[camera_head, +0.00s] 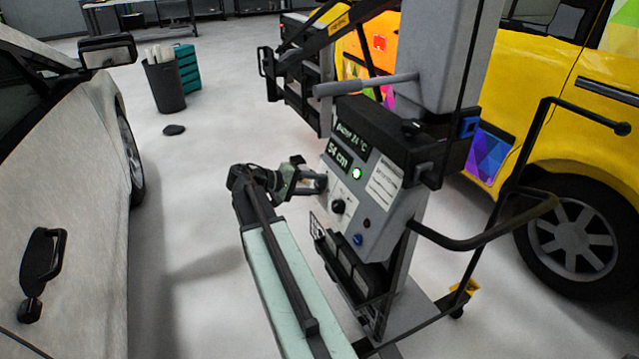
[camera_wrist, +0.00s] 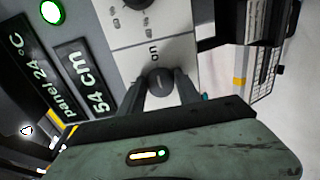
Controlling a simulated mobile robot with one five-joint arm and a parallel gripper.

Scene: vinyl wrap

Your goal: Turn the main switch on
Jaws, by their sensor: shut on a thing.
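The grey control box (camera_head: 385,225) stands on a cart. It also shows in the wrist view (camera_wrist: 185,55). My gripper (camera_head: 322,183) reaches the left part of its front face from the left. In the wrist view my gripper (camera_wrist: 165,93) is shut, its two dark fingers on either side of a dark round switch knob (camera_wrist: 160,80). The label "on" is beside this knob. I cannot tell which way the knob points. A round green lamp (camera_head: 357,174) on the box is lit, also in the wrist view (camera_wrist: 51,12).
A second black knob (camera_head: 339,206) and a blue button (camera_head: 358,239) are close to my gripper. Displays read "panel 24 °C" and "54 cm" (camera_head: 339,155). A silver car (camera_head: 60,180) stands left, a yellow vehicle (camera_head: 560,150) right. Bare floor (camera_head: 185,220) lies between.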

